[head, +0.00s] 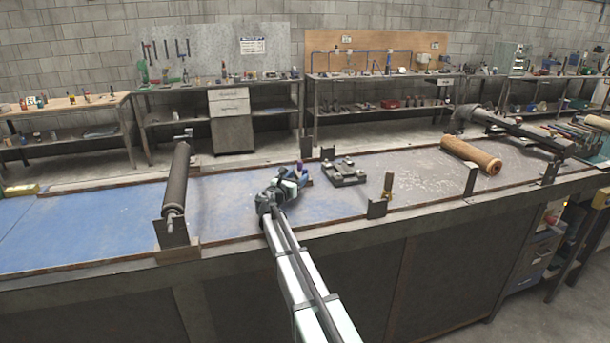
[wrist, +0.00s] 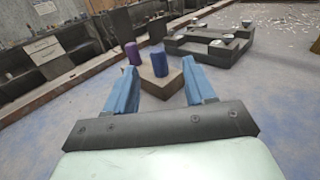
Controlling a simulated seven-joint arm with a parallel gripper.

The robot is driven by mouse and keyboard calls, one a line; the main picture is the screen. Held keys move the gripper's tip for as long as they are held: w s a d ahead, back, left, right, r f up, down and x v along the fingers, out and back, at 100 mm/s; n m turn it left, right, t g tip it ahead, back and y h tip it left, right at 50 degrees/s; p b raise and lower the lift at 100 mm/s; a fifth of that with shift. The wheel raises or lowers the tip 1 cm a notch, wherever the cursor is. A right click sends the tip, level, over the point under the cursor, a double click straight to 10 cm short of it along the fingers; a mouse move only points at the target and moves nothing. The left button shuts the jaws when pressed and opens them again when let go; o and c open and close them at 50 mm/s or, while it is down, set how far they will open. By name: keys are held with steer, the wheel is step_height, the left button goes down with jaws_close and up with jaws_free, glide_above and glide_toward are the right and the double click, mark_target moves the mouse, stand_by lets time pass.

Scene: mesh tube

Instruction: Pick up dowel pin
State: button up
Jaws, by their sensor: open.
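Two short upright cylinders show in the wrist view, a purple one (wrist: 132,53) and a blue one (wrist: 159,62); I cannot tell which is the dowel pin. Both appear to stand on a small brown block (wrist: 162,84). My gripper (wrist: 160,74) is open, its two blue fingers spread with nothing between their pads. The block and the blue cylinder lie ahead of the gap, the purple one farther away and to the left. In the head view my gripper (head: 291,183) is low over the bench, and the purple cylinder (head: 299,165) shows just beyond it.
A dark metal fixture (head: 344,173) lies right of my gripper. A brass-coloured post (head: 388,184) stands near the front edge. A dark roller (head: 176,179) is at left and a brown tube (head: 471,156) at right.

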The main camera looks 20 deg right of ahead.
mark_target(304, 171)
steer(key=x, duration=0.4)
steer(key=shift+f+x, duration=0.15)
steer(key=shift+x, duration=0.75)
steer(key=shift+f+x, duration=0.2)
steer(key=shift+x, duration=0.65)
steer(key=shift+f+x, duration=0.15)
steer(key=shift+x, duration=0.75)
steer(key=shift+a, duration=0.15)
jaws_close()
